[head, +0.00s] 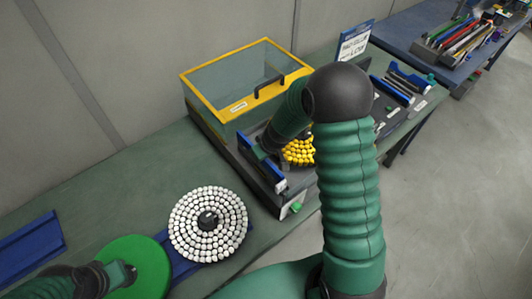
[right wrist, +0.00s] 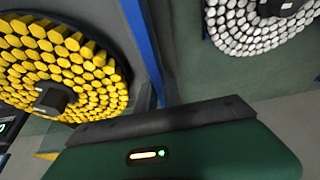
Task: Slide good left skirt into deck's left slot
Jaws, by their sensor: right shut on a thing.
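A long blue-and-dark piece, apparently the skirt (head: 259,163), stands beside my right gripper (head: 268,146). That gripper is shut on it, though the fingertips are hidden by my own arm. A round pad of yellow tufts (head: 299,151) lies just right of the gripper; in the right wrist view the yellow pad (right wrist: 62,70) is at the left, and a blue strip (right wrist: 142,45) runs beside it. The deck and its left slot cannot be made out clearly. My left gripper (head: 122,273) is at the lower left, by a green disc (head: 140,262); its fingers are not clear.
A glass case with a yellow frame (head: 213,113) stands behind my right gripper. A round pad of white tufts (head: 190,225) lies on the bench at left, near a blue channel (head: 30,246). A rack of blue pieces (head: 390,90) is at right. Bare bench (head: 110,190) lies left of the case.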

